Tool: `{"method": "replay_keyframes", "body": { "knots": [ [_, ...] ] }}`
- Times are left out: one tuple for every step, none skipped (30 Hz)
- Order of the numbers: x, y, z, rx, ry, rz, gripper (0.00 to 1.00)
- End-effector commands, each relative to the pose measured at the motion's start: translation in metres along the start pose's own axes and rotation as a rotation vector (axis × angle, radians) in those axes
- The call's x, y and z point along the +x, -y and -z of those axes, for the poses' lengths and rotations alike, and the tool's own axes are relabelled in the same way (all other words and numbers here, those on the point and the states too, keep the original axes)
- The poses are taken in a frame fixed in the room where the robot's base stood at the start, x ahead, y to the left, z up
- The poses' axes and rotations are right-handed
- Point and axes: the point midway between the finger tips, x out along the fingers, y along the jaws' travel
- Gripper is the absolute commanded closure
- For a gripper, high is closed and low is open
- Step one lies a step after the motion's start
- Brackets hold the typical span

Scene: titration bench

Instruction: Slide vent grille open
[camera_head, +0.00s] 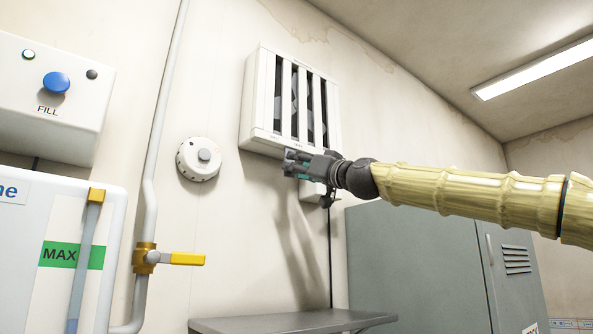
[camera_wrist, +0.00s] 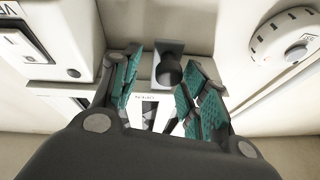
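The vent grille (camera_head: 292,100) is a white wall-mounted box with vertical white slats and dark gaps between them, in the upper middle of the head view. In the wrist view a dark grey tab with a round knob (camera_wrist: 168,70) stands at the grille's edge, above small blurred lettering. My gripper (camera_head: 291,163) is at the lower edge of the grille. In the wrist view my gripper (camera_wrist: 162,76) has its teal-padded fingers apart, one on each side of the knob. I cannot tell whether either pad touches it. In the head view the gripper hides the knob.
A round white dial (camera_head: 199,159) is on the wall left of the grille. A small white box (camera_head: 312,190) hangs just below my gripper. A pipe with a yellow-handled valve (camera_head: 180,259) runs at left. A grey cabinet (camera_head: 415,260) and a grey shelf (camera_head: 290,322) stand below.

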Motion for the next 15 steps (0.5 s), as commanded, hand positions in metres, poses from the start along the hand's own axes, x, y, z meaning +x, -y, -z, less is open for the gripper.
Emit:
{"method": "replay_keyframes", "body": {
  "knots": [
    [0.001,0.000,-0.002,0.000,0.002,0.001,0.55],
    [0.001,0.000,-0.003,0.000,0.003,0.001,0.55],
    [0.001,0.001,-0.003,0.000,0.004,0.001,0.55],
    [0.001,0.001,-0.004,0.000,0.005,0.002,0.55],
    [0.001,0.001,-0.004,0.000,0.005,0.002,0.55],
    [0.001,0.001,-0.005,0.000,0.005,0.002,0.55],
    [0.000,0.001,-0.005,0.000,0.006,0.002,0.55],
    [-0.001,0.001,-0.005,0.000,0.006,0.002,0.55],
    [-0.002,0.000,-0.004,0.000,0.006,0.002,0.55],
    [-0.004,0.000,-0.004,0.000,0.006,0.002,0.55],
    [-0.007,0.000,-0.004,0.000,0.006,0.002,0.55],
    [-0.011,0.000,-0.004,0.000,0.006,0.002,0.55],
    [-0.015,0.000,-0.004,0.001,0.006,0.001,0.55],
    [-0.019,-0.001,-0.004,0.001,0.006,0.001,0.55],
    [-0.024,-0.001,-0.004,0.001,0.006,0.001,0.55]
  ]
}}
